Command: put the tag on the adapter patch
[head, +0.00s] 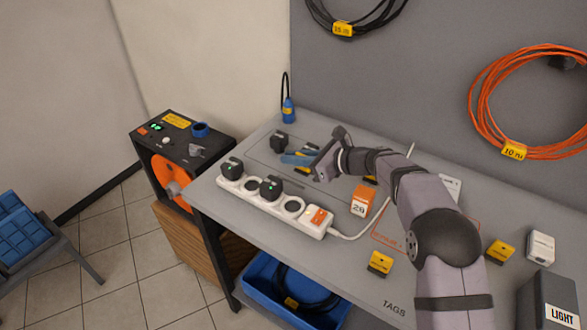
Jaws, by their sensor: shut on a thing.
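My gripper (318,171) is over the back left of the grey table, low near its surface. It is shut, with a small yellow-and-black piece (303,171) at its fingertips that looks like a tag; my gripper partly hides it. Similar yellow-and-black tags stand at the table's front (379,263) and at the right (500,250). A thin outlined area lies on the table behind the power strip, with a black adapter (279,142) at its back. I cannot tell for certain which marked area is the adapter patch.
A white power strip (259,205) with black plugs lies in front of my gripper. Blue-handled tools (297,159) lie beside it. A blue bottle (288,110) stands at the back edge, and a dark LIGHT box (548,303) front right.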

